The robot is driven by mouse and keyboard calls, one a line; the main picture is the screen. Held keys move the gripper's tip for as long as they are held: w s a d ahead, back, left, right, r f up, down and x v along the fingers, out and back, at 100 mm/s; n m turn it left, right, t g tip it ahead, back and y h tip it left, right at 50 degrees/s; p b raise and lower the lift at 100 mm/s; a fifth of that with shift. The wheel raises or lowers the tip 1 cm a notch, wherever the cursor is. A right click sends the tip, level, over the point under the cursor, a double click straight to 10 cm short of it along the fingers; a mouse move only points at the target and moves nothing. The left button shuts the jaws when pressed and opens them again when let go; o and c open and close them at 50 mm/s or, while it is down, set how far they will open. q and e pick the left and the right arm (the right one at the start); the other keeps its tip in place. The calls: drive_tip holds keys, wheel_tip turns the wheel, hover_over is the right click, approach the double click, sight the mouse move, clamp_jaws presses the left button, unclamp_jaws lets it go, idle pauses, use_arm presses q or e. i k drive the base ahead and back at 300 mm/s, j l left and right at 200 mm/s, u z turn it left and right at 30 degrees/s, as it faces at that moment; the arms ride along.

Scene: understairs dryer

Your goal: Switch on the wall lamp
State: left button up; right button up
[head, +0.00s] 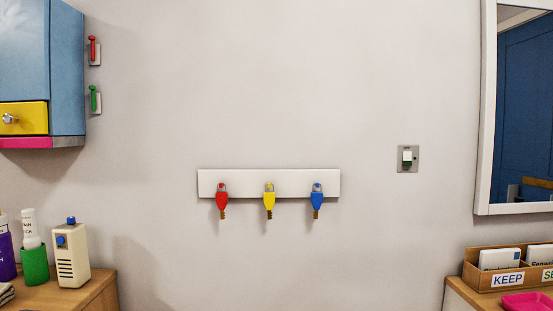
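A wall switch (407,159) is on the bare wall at the right, left of the mirror. It has a grey plate and a small rocker, white above and dark green below. No wall lamp is in view, and I cannot tell what this switch works. A red lever (92,50) and a green lever (94,99) sit on small pale plates beside the blue cabinet at upper left. Neither of my grippers is in the head view.
A white rail (240,181) holds red, yellow and blue key-like tags. A wooden surface (100,291) at lower left bears a cream device (72,256) and cups. A wooden card box (473,275) and pink tray (527,302) are at lower right. A white-framed mirror (484,150) hangs above.

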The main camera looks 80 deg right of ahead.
sight(407, 156)
drive_tip(key=z, duration=3.45)
